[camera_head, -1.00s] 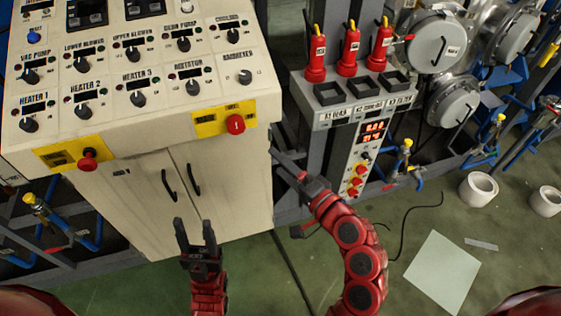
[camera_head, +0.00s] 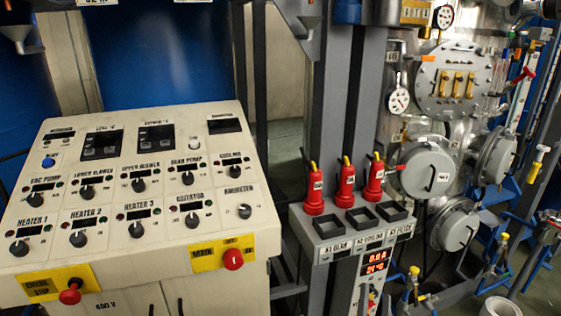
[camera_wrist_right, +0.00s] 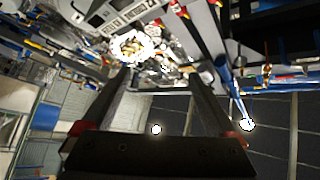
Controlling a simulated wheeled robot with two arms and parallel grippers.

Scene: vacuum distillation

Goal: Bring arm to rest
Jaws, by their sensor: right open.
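My right gripper (camera_wrist_right: 160,78) shows in the right wrist view. Its two dark fingers, red at the base, stand well apart with nothing between them. It points toward a blurred, tilted view of the equipment. In the head view I cannot clearly make out either gripper or arm. My left gripper is not in view.
A cream control console (camera_head: 130,205) with knobs and red stop buttons fills the left of the head view. A grey stand holds several red-handled items (camera_head: 346,185) above small black trays. Metal tanks (camera_head: 428,168), gauges and blue pipework stand at the right. A white roll (camera_head: 500,307) shows at the bottom right.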

